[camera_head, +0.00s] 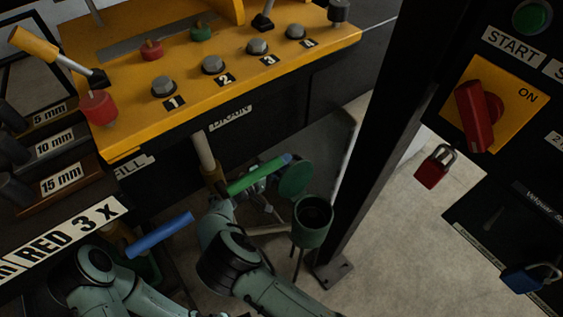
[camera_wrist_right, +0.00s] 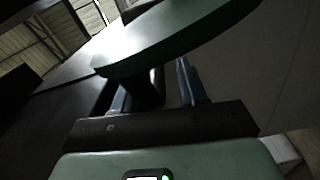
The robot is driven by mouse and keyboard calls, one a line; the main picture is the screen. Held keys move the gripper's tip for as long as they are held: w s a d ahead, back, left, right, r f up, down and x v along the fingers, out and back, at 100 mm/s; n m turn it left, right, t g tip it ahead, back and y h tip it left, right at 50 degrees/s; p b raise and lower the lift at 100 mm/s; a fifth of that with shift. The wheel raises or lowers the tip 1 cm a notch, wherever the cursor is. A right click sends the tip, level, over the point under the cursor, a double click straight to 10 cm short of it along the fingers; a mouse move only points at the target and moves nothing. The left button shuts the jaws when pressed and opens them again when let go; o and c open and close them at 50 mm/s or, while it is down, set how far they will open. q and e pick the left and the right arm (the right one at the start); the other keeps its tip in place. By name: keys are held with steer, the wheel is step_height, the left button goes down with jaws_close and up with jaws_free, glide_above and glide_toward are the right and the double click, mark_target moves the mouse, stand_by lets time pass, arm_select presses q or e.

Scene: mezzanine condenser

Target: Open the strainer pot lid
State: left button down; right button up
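The strainer pot (camera_head: 312,222) is a dark green cylinder low in the middle of the head view, its round mouth uncovered. Its green disc lid (camera_head: 296,178) stands tilted up beside the mouth, on the far left side. My right gripper (camera_head: 262,194) is just left of the lid, partly hidden behind a green bar. In the right wrist view the lid (camera_wrist_right: 180,35) fills the top, and a dark knob or stem beneath it lies between the fingers (camera_wrist_right: 155,88). A gap shows beside the right-hand finger.
A green bar with a blue end (camera_head: 258,175) crosses near my right gripper, and a blue handle (camera_head: 160,235) is at left. A black post (camera_head: 375,130) rises right of the pot. The yellow control panel (camera_head: 130,120) overhangs at upper left.

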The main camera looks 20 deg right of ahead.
stand_by(0.3)
steer(key=shift+s+a+r, duration=0.1)
steer(key=shift+a, duration=0.15)
steer(key=b+v, duration=0.1)
steer(key=v, duration=1.2)
steer(key=shift+d, duration=0.1)
